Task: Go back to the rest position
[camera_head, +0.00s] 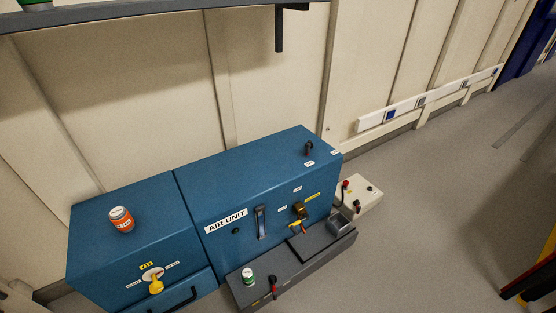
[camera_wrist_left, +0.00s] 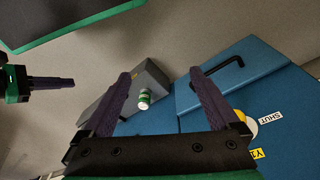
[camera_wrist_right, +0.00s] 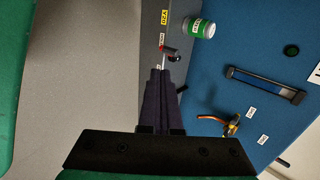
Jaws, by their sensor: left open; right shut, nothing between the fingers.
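My left gripper (camera_wrist_left: 160,74) shows in the left wrist view with its two dark fingers spread apart and nothing between them. The blue cabinet and grey ledge lie beyond it. My right gripper (camera_wrist_right: 160,72) shows in the right wrist view with its fingers together and empty. Its tips point toward a red-handled part (camera_wrist_right: 170,52) on the grey ledge; I cannot tell the gap between them. Neither gripper shows in the head view. The blue AIR UNIT cabinet (camera_head: 250,180) stands against the wall.
An orange can (camera_head: 121,220) stands on the cabinet's left top. A green-and-white can (camera_head: 248,276) stands on the grey ledge (camera_head: 310,262) in front. A yellow knob (camera_head: 156,284), handles and small levers stick out of the cabinet. A shelf (camera_head: 150,12) hangs above.

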